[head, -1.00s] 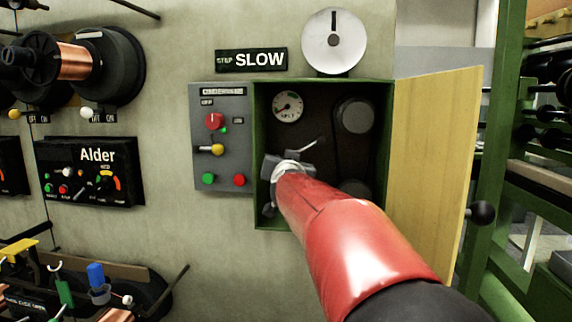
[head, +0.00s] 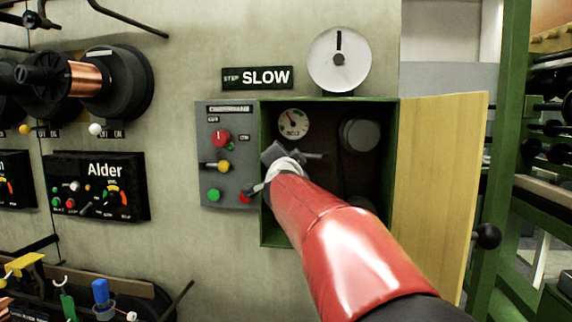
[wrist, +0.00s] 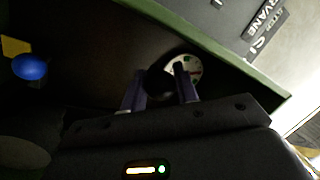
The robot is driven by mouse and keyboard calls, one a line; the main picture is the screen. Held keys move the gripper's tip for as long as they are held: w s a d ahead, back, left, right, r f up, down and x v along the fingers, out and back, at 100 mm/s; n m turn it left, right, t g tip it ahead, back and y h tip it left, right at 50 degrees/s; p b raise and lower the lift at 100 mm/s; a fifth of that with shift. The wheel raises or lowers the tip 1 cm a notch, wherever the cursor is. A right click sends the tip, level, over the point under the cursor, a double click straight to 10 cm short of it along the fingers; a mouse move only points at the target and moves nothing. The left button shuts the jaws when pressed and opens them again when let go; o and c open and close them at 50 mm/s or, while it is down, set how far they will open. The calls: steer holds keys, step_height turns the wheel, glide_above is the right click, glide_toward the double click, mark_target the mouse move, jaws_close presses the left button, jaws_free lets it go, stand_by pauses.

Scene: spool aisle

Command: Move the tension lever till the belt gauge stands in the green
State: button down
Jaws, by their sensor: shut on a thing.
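The belt gauge (head: 293,123) is a small white dial at the upper left inside the open green cabinet (head: 262,200). Its dark needle seems to lean up and left; the dial is too small to tell whether it stands in the green. My gripper (head: 280,152) is just below the gauge. In the wrist view my gripper (wrist: 160,82) is shut on the dark round knob of the tension lever (wrist: 158,84). The gauge (wrist: 190,66) shows partly behind the right finger. The lever's lower part is hidden by my gripper and arm.
A yellow door (head: 435,180) stands open on the cabinet's right. A grey control panel (head: 228,180) with buttons adjoins its left side. Dark pulleys with a belt (head: 360,135) are inside. A blue ball (wrist: 30,67) shows left in the wrist view.

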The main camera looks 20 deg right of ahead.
steer(key=shift+r+m, duration=0.35)
steer(key=shift+m, duration=0.05)
steer(key=c, duration=1.1)
jaws_free()
steer(key=r+v, duration=0.1)
steer(key=v, duration=0.6)
steer(key=shift+s+a+f, duration=0.2)
steer(key=shift+s+f, duration=0.2)
steer(key=shift+f, duration=0.1)
